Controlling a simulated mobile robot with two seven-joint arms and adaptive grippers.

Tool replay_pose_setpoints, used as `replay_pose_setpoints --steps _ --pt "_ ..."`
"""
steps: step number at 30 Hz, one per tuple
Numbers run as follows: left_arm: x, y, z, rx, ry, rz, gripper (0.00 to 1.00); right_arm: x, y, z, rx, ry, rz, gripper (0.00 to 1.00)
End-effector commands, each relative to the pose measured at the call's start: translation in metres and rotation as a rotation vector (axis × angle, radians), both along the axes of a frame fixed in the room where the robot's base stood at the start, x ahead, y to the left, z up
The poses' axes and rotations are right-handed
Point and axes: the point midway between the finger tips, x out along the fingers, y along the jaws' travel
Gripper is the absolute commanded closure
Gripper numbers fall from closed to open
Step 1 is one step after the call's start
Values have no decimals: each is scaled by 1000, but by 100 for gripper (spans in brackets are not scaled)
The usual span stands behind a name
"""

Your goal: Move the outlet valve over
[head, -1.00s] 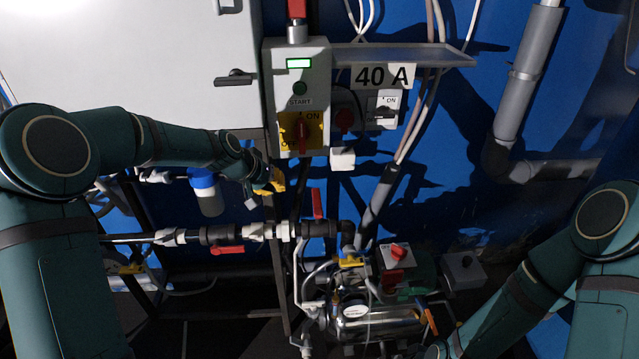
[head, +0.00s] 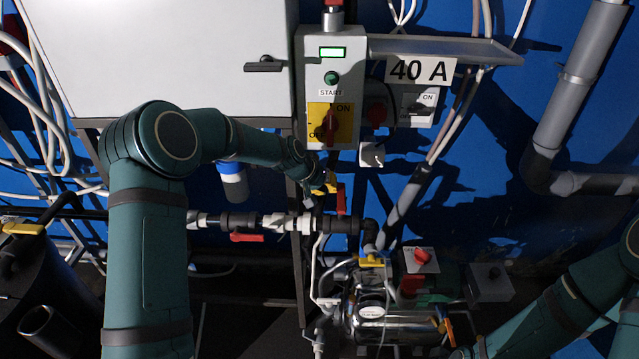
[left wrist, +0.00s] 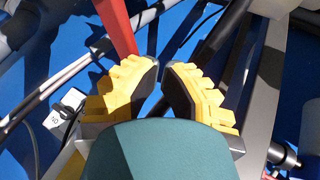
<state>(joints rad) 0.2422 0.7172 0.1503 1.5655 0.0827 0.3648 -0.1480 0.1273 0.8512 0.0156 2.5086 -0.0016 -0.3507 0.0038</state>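A red lever handle (head: 341,199) stands upright on the pipe above the pump; I cannot tell whether it is the outlet valve. Another red lever (head: 246,237) lies along the same pipe further left. My left gripper (head: 326,187) has yellow fingers and is just left of the upright lever's upper end. In the left wrist view, the left gripper (left wrist: 161,88) has a narrow empty gap between its fingers. A red bar (left wrist: 117,27), likely that lever, runs beyond the left finger, not between the fingers. The right arm enters at lower right; its gripper is not clear.
The control box (head: 330,95) with a yellow-and-red switch hangs just above my left gripper. A white-and-blue filter cup (head: 233,182) is left of it. The steel pump (head: 385,325) and a box with a red knob (head: 421,258) stand below.

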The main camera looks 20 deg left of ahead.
Motion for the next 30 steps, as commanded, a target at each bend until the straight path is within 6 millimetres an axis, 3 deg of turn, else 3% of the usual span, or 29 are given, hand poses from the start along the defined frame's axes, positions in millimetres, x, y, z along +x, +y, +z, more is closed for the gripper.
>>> replay_pose_setpoints --steps 20,30 --pt "5 -4 -5 0 -1 -35 100 1 0 -3 0 -1 0 53" --pt "16 -20 -6 -3 -2 -252 100 2 0 -12 -1 -5 -1 53"
